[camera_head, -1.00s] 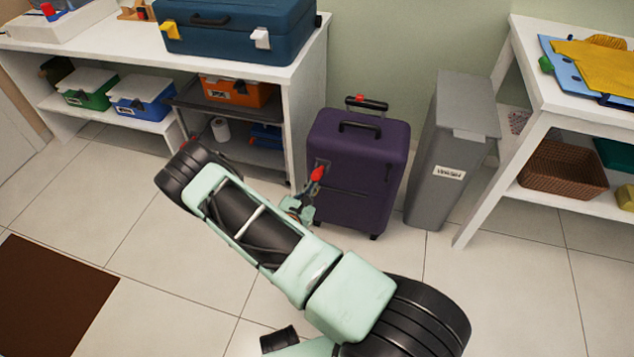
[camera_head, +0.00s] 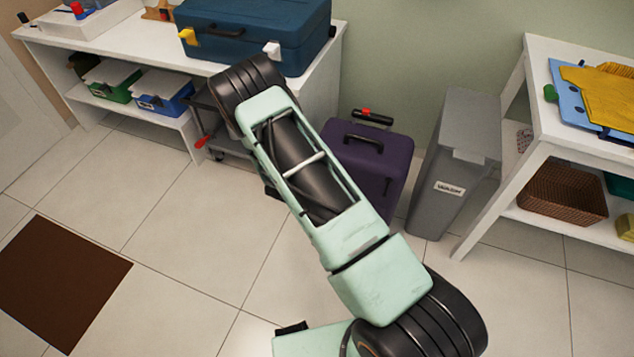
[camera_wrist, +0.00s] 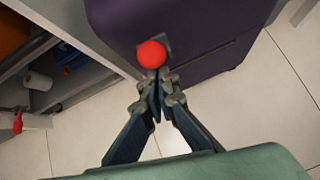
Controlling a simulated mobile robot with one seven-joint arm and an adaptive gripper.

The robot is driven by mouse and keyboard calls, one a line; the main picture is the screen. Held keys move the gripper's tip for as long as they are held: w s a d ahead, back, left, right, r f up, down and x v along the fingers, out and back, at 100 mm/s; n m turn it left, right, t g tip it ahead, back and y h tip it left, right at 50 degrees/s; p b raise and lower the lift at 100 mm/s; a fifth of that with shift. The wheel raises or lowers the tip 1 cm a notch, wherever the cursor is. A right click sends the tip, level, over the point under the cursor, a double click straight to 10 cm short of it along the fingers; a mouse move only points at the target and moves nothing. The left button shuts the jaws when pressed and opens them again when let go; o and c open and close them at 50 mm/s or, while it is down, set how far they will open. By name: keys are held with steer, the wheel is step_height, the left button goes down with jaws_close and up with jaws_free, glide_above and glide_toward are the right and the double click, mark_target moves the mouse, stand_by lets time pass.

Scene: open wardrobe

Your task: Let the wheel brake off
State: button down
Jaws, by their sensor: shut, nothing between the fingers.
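A dark purple suitcase (camera_head: 372,165) stands upright on the floor; my arm covers its left front in the head view. In the wrist view, a round red knob (camera_wrist: 151,54) sits at a small plate on the suitcase's side (camera_wrist: 205,35). I cannot tell which way its lever lies. My gripper (camera_wrist: 158,84) is shut and empty, its fingertips just below the knob in the picture; contact cannot be told. The gripper is hidden behind my arm in the head view. The suitcase wheels and any link to the knob are hidden.
Another red-tipped part (camera_head: 202,142) sticks out by the white workbench (camera_head: 190,128), left of my arm. A grey bin (camera_head: 452,160) stands right of the suitcase, then a white shelf table (camera_head: 530,140). The tiled floor in front is clear apart from a brown mat (camera_head: 62,280).

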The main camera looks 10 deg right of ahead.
steer(key=shift+w+d+r, duration=0.15)
steer(key=shift+w+r, duration=0.15)
steer(key=shift+r, duration=0.05)
stand_by(0.4)
steer(key=shift+f, duration=0.1)
